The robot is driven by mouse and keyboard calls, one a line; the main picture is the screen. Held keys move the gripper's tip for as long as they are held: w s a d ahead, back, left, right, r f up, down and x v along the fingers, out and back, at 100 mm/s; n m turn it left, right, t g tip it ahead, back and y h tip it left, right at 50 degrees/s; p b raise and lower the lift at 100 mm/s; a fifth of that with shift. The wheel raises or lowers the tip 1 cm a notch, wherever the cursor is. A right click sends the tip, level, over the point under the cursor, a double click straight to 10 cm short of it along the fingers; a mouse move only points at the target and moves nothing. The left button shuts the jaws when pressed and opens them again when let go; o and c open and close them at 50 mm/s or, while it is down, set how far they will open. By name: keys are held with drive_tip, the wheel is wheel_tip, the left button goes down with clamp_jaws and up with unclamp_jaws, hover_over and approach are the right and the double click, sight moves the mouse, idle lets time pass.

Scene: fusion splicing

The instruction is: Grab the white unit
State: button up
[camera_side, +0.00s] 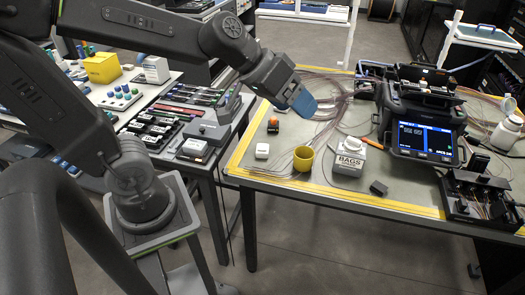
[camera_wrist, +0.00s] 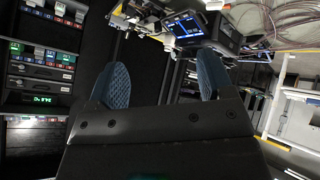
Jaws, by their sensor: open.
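A small white block (camera_side: 262,151) sits near the left edge of the work table in the side view, inside the yellow border. Neither white thing can be made out in the wrist view.
A yellow cup (camera_side: 303,158) stands between the block and the BAGS container. An orange-topped item (camera_side: 273,125) sits behind the block. The black splicer (camera_side: 424,125) with a lit screen stands at right; loose fibres run behind. A dark small box (camera_side: 378,188) lies near the front edge.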

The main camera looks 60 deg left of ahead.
drive_tip(key=w+a+f+n+t+y, duration=0.1)
drive_tip(key=w+a+f+n, duration=0.1)
drive_tip(key=w+a+n, duration=0.3)
drive_tip(key=n+g+y, duration=0.5)
drive_tip(key=g+y, duration=0.1)
hover_over(262, 146)
drive_tip(key=s+d, duration=0.3)
drive_tip(key=d, duration=0.1)
drive_tip(key=shift+f, duration=10.3)
drive_tip(key=shift+w+a+x, duration=0.1)
drive_tip(key=shift+x, duration=2.65)
drive_tip(key=shift+w+a+x, duration=0.1)
drive_tip(key=shift+a+x, duration=0.05)
drive_tip(key=shift+x, duration=2.55)
drive_tip(key=shift+r, duration=0.15)
